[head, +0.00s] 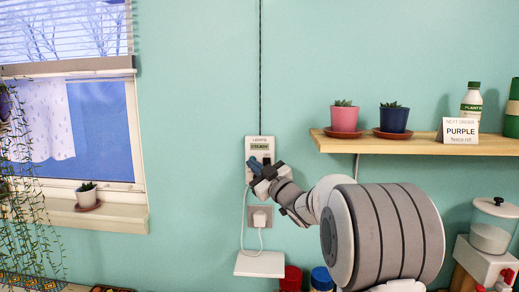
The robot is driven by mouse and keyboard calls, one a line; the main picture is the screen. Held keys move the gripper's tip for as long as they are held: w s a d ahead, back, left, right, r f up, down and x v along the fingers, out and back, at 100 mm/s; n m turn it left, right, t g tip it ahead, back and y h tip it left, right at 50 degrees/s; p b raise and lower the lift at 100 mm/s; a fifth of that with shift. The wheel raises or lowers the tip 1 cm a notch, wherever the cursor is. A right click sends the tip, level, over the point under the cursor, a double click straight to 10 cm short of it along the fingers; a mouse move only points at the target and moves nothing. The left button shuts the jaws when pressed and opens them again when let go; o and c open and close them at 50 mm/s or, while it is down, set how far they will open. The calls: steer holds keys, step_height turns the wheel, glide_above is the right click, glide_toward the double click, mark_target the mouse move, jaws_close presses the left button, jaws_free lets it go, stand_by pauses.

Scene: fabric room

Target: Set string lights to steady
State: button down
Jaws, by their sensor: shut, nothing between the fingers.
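The string light controller (260,142) is a white box on the teal wall, with a dark cord running up from it. A small green label or display on it appears to read "FLASH"; the text is tiny. My gripper (255,176) is shut and empty at the lower part of the controller. The gripper hides part of the box's lower face, where a dark area shows. I cannot tell whether the fingertips touch it. The lights themselves are not seen.
A socket with a white plug (260,218) sits below the controller, above a small white shelf (260,264). At right, a wooden shelf (400,146) holds potted plants, a bottle and a "PURPLE" sign (461,130). A window with a potted plant (87,195) is at left.

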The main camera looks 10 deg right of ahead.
steer(key=s+b, duration=0.1)
steer(key=s, duration=0.1)
steer(key=s+a+b, duration=0.1)
steer(key=s+b, duration=0.1)
steer(key=s, duration=0.1)
steer(key=shift+s+a, duration=0.35)
steer(key=shift+a, duration=0.05)
stand_by(0.4)
steer(key=s+d+f+m+g+h, duration=0.4)
steer(key=s+f+m+g+h, duration=0.45)
steer(key=s+f, duration=0.5)
steer(key=s+a+f+m+g, duration=0.1)
steer(key=s+a+f+g, duration=0.1)
steer(key=s+f+g, duration=0.2)
steer(key=s+a+f+m+g, duration=0.1)
steer(key=s+f+g, duration=0.3)
steer(key=s+f, duration=0.6)
steer(key=s+a, duration=0.1)
steer(key=s, duration=0.6)
steer(key=shift+s+a, duration=0.15)
steer(key=shift+a, duration=0.05)
steer(key=shift+h, duration=0.25)
